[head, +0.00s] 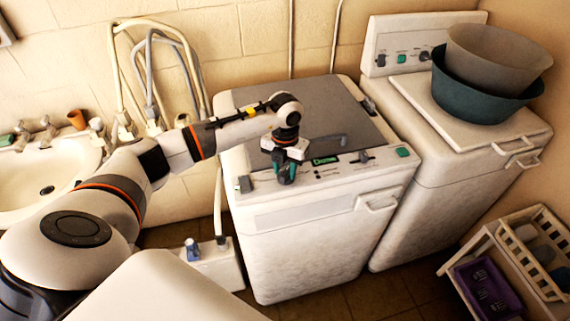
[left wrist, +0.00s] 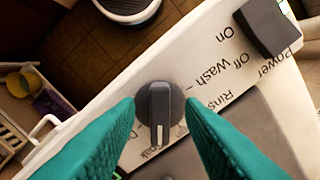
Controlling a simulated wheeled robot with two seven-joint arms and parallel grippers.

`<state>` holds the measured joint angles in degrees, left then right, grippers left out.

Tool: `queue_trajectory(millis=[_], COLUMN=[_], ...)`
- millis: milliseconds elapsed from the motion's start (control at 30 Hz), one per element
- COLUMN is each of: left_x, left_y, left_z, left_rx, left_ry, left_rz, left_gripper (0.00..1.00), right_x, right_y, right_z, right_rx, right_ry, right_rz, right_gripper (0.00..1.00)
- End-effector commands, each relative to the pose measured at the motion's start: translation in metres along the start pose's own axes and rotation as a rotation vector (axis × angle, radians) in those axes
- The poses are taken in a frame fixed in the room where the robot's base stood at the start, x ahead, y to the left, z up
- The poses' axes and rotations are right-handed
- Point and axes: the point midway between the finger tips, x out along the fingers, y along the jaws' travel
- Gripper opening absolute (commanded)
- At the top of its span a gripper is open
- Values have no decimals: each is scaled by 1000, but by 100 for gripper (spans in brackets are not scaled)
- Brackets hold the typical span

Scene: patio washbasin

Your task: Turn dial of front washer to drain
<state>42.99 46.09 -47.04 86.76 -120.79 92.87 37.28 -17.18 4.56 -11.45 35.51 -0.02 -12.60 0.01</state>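The front washer (head: 320,240) is white, with a control panel along its top front edge. My left gripper (head: 287,176), with green fingers, is over the left part of this panel. In the left wrist view, a dark grey dial (left wrist: 159,108) with a pale line along its grip lies between the open fingertips of the left gripper (left wrist: 160,103), with gaps on both sides. Printed words beside it include "Wash", "Off", "On" and part of "Rinse"; no "Drain" label is readable. In the head view, the gripper hides this dial. My right gripper is not in view.
A dark power switch (head: 245,184), another knob (head: 363,157) and a green button (head: 403,152) are on the panel. A second white machine (head: 430,190) carries stacked basins (head: 495,62). A sink (head: 40,178) is at left, a shelf rack (head: 500,240) at right.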

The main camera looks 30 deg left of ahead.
Motion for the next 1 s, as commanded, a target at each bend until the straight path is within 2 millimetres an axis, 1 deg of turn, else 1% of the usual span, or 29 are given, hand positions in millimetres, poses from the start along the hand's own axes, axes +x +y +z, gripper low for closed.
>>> queue_trajectory(millis=[33, 133, 367, 400, 567, 600, 833, 1000], left_x=[3, 8, 9, 9, 9, 9, 9, 11], left_y=[0, 0, 0, 0, 0, 0, 0, -1], left_z=[1, 0, 0, 0, 0, 0, 0, 0], left_rx=[0, 0, 0, 0, 0, 0, 8, 56], left_ry=[-3, -1, 0, 0, 0, 0, 0, 1], left_rz=[0, 0, 0, 0, 0, 0, 0, -1], left_gripper=[35, 35, 35, 34, 8, 1, 0, 0], right_x=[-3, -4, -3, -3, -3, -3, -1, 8], right_y=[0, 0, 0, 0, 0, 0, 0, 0], right_z=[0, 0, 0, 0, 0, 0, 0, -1], right_rx=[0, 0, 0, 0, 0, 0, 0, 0], right_ry=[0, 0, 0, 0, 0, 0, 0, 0], right_rz=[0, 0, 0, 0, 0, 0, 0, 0], right_gripper=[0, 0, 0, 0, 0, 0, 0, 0])
